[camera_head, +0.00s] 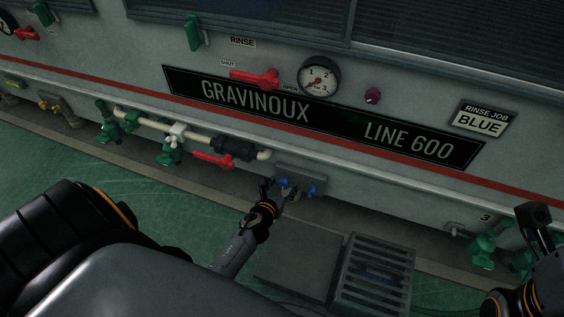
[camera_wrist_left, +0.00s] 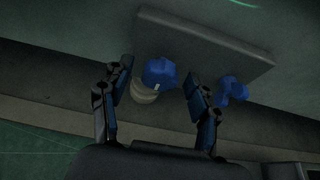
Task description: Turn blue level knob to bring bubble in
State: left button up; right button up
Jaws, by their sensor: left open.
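The left blue knob (camera_head: 284,183) is between the spread fingers of my left gripper (camera_head: 280,189). In the left wrist view this knob (camera_wrist_left: 160,72) stands between the fingertips, with a gap on both sides, and a pale ribbed part shows beside it. The right blue knob (camera_head: 310,190) is outside the fingers; it also shows in the left wrist view (camera_wrist_left: 231,90). I cannot make out a bubble. My right gripper (camera_head: 534,216) is at the right edge, far from the knobs.
A cream pipe (camera_head: 150,124) with a black fitting (camera_head: 235,148) and a red lever (camera_head: 213,160) runs left of the plate. Green valves (camera_head: 483,250) stand at the lower right. A slotted grey crate-like box (camera_head: 375,270) is on the floor below the plate.

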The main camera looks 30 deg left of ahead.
pick_arm(q)
jog(key=c, duration=1.2)
jog(key=shift+o, duration=0.2)
jog(key=shift+n, duration=0.3)
